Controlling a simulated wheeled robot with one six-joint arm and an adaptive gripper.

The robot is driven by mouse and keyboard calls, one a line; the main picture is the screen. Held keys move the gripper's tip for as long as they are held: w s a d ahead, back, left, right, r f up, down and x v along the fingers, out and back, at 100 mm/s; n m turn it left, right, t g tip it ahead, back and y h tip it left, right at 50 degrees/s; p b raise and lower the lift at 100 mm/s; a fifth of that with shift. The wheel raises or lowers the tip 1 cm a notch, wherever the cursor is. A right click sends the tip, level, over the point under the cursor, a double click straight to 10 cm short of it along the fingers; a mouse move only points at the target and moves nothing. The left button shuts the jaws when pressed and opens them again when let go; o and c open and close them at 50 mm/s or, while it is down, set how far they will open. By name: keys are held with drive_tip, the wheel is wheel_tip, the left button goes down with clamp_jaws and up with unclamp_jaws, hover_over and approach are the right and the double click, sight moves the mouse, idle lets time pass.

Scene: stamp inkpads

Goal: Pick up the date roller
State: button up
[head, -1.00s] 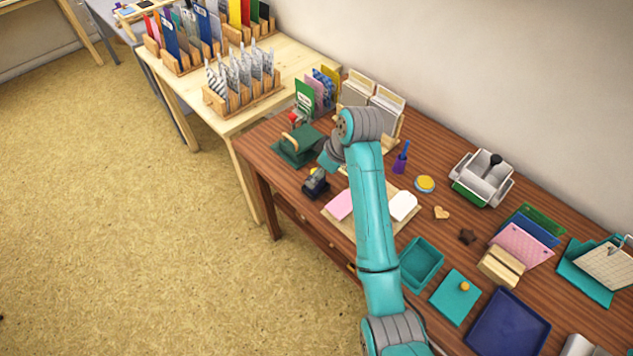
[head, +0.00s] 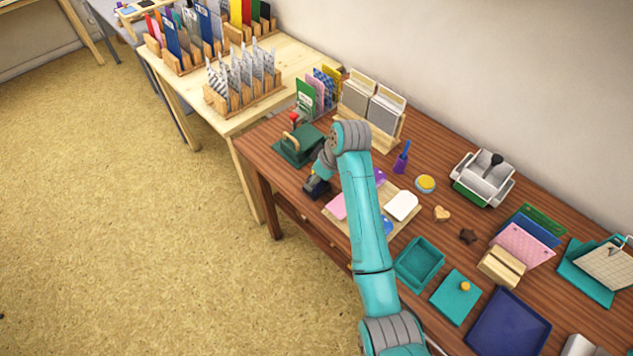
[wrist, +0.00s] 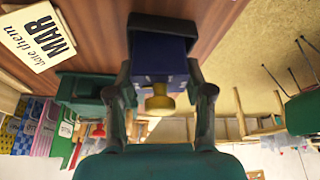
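The date roller is a small dark blue block with a yellow knob. In the head view the date roller (head: 314,190) stands near the left end of the brown desk, partly hidden by my arm. In the wrist view the date roller (wrist: 160,62) lies between my two fingers, its yellow knob pointing back toward my palm. My gripper (wrist: 160,78) has one finger on each side of the blue body. The fingertips are close against its sides; whether they press on it is not clear. In the head view my gripper (head: 318,182) is down at the roller.
A green press-like device (head: 298,146) stands close behind the roller. A card marked MAR (wrist: 38,35) lies on the desk. A wooden board with pink and white pads (head: 372,222) is just right. The desk's front edge is near; bare floor lies beyond.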

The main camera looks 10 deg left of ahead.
drive_tip(key=shift+r, duration=0.1)
drive_tip(key=shift+c, duration=0.5)
wheel_tip(320, 180, up, 10)
drive_tip(key=shift+f, duration=0.1)
